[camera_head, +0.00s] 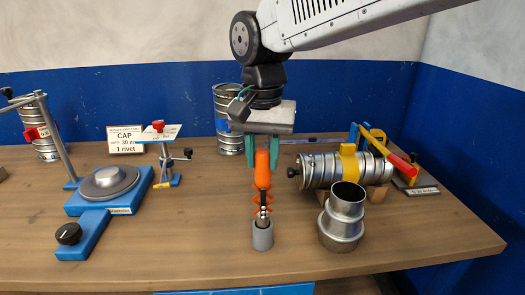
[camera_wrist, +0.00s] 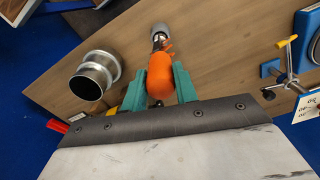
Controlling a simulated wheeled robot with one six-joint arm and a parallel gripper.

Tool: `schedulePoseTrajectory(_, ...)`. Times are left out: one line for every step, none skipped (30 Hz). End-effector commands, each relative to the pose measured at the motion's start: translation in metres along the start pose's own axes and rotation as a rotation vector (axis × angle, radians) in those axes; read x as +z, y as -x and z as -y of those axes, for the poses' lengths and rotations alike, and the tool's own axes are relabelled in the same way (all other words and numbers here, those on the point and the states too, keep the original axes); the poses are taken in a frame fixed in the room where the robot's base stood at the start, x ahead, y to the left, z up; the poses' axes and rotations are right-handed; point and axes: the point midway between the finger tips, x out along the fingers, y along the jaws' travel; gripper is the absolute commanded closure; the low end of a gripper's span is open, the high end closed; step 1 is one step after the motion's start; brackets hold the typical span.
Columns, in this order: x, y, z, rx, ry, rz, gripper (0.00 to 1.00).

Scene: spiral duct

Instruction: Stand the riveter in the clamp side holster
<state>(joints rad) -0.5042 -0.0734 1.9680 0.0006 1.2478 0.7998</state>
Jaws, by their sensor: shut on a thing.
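The riveter (camera_head: 262,172) has an orange body with orange folding arms and a dark nose, and it hangs upright, nose down. My gripper (camera_head: 262,150) has teal fingers shut on the top of its orange body. The riveter also shows between the fingers in the wrist view (camera_wrist: 160,76). Its nose is at a grey cup-like holster (camera_head: 262,236) on the table, and looks to be in or just over its mouth. The wrist view also shows the holster (camera_wrist: 159,30) at the nose end. How deep the nose sits cannot be told.
A metal reducer (camera_head: 342,222) stands close right of the holster. A ribbed duct (camera_head: 325,170) with a yellow strap lies behind it, beside a red-handled tool (camera_head: 402,167). A blue turntable fixture (camera_head: 108,190) and a small blue stand (camera_head: 165,160) are left.

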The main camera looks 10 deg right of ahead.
Motion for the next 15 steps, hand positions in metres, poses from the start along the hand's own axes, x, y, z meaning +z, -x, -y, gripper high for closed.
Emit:
schedulePoseTrajectory(-0.0001, -0.0002, 0.0001, -0.001, 0.0, -0.001, 0.68)
schedulePoseTrajectory(-0.0001, 0.0, 0.0001, -0.001, 0.0, -0.001, 0.6)
schedulePoseTrajectory(-0.0001, 0.0, 0.0001, -0.001, 0.0, -0.001, 0.49)
schedulePoseTrajectory(-0.0001, 0.0, 0.0001, -0.001, 0.0, -0.001, 0.46)
schedulePoseTrajectory(-0.0001, 0.0, 0.0001, -0.001, 0.0, -0.001, 0.46)
schedulePoseTrajectory(-0.0001, 0.0, 0.0001, -0.001, 0.0, -0.001, 0.46)
schedulePoseTrajectory(-0.0001, 0.0, 0.0001, -0.001, 0.0, -0.001, 0.46)
schedulePoseTrajectory(-0.0001, -0.0001, 0.0001, 0.0, 0.0, 0.0, 0.46)
schedulePoseTrajectory(-0.0001, -0.0001, 0.0001, 0.0, 0.0, 0.0, 0.46)
schedulePoseTrajectory(0.0001, -0.0006, -0.0001, 0.0, 0.0, 0.0, 0.46)
schedulePoseTrajectory(0.0001, -0.0005, 0.0, 0.0, 0.0, 0.0, 0.46)
schedulePoseTrajectory(0.0, 0.0004, 0.0, 0.0, 0.0, 0.0, 0.46)
schedulePoseTrajectory(-0.0001, 0.0018, 0.0001, 0.0, 0.0, 0.0, 0.46)
schedulePoseTrajectory(-0.0002, 0.0039, 0.0002, -0.001, 0.0, -0.001, 0.46)
schedulePoseTrajectory(-0.0004, 0.0081, 0.0003, -0.001, 0.0, -0.001, 0.46)
